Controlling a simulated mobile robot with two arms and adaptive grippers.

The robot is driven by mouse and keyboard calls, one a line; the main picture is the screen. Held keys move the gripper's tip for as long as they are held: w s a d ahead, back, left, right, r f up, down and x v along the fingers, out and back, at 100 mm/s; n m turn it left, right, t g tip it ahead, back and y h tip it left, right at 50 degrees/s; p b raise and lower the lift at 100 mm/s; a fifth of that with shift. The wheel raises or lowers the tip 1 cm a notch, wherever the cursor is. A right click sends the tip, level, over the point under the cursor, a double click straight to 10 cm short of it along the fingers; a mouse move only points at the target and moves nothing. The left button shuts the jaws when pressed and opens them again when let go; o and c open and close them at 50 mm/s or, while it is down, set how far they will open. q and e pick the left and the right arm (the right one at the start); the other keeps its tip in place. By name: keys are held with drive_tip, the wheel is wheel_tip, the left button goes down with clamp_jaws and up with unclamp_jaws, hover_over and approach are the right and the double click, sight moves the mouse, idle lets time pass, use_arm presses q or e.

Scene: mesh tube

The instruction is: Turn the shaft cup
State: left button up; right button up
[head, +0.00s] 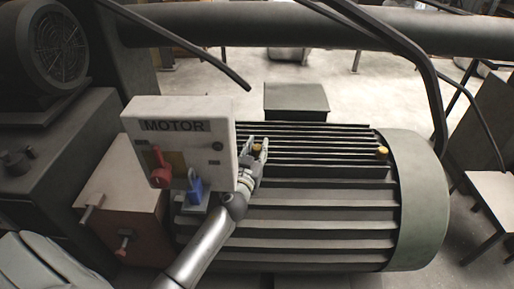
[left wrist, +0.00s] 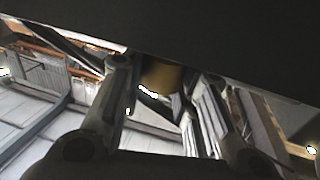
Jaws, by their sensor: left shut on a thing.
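The shaft cup (head: 257,149) is a small yellow-brass cap on the top of the ribbed motor housing. My left gripper (head: 255,153) reaches over the housing from below and is shut on this cup. In the left wrist view the cup (left wrist: 162,76) shows as a dull yellow piece between the two fingers (left wrist: 165,95), partly hidden by a dark edge above. A second yellow cap (head: 381,153) sits farther right on the housing, apart from the gripper. My right gripper is not in view.
The green-grey motor housing (head: 320,232) fills the middle. A white control box marked MOTOR (head: 217,129), with a red handle (head: 160,172) and a blue one (head: 195,188), stands close left of my gripper. A thick pipe (head: 300,28) and dark cables (head: 432,80) cross above.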

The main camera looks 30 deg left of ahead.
use_arm(q)
drive_tip(key=shift+r+m+h, duration=0.15)
drive_tip(key=shift+m+h, duration=0.15)
drive_tip(key=shift+h, duration=0.2)
drive_tip(key=o, duration=1.1)
drive_tip(key=shift+c, duration=0.2)
drive_tip(key=shift+s, duration=0.1)
drive_tip(key=shift+s+d, duration=0.1)
drive_tip(key=shift+s, duration=0.25)
drive_tip(key=s+d, duration=0.1)
drive_tip(key=s, duration=1)
drive_tip(key=shift+d, duration=0.35)
